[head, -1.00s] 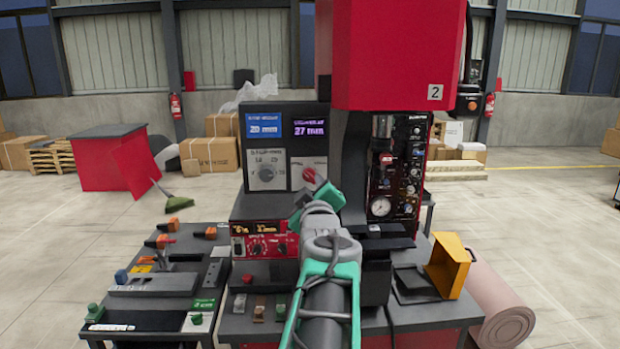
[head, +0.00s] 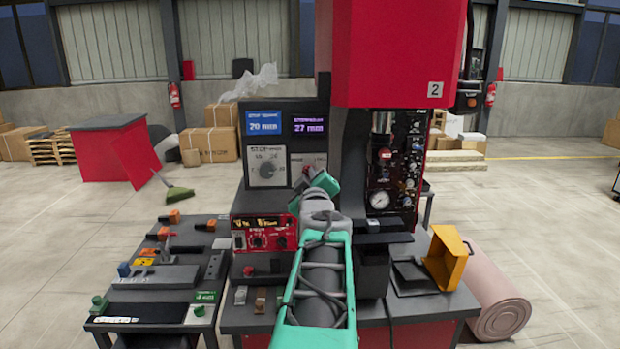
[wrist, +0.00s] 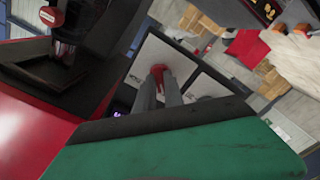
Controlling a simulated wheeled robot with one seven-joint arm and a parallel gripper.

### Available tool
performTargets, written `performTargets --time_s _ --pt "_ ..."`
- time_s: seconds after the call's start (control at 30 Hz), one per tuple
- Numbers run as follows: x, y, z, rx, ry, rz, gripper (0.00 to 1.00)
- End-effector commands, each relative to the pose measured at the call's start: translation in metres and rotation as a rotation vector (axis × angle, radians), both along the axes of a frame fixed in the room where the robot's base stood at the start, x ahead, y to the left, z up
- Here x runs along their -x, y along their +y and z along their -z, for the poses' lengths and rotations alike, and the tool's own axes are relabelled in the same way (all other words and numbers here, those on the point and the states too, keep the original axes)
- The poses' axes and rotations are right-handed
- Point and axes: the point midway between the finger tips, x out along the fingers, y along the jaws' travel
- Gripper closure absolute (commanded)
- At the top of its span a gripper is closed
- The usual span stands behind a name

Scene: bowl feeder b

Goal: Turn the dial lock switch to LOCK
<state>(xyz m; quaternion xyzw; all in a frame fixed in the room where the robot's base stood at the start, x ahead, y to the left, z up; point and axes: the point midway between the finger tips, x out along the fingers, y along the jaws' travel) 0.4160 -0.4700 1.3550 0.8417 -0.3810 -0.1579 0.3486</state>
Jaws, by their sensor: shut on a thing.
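The dial lock switch is a red knob (head: 308,169) on a pale plate on the dark control panel (head: 335,150), under the purple "27 mm" display. In the head view my green gripper (head: 312,178) is in front of it and hides much of the knob and plate. In the wrist view the two grey fingers (wrist: 163,78) reach the panel and are shut on the red knob (wrist: 161,73). The LOCK lettering and the knob's exact setting cannot be read.
A grey stop dial (head: 267,170) sits just left of the switch. The red press head (head: 395,50) overhangs at upper right, with a gauge panel (head: 398,165) below it.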

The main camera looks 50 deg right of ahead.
Motion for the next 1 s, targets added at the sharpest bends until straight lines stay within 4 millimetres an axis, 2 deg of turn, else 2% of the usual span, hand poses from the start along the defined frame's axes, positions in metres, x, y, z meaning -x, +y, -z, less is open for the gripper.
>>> performTargets --time_s 0.63,1.0 --pt "0.0001 0.0 0.0018 -0.017 -0.021 0.001 1.0" --pt "0.0002 0.0 0.0066 -0.155 -0.183 0.0 1.0"
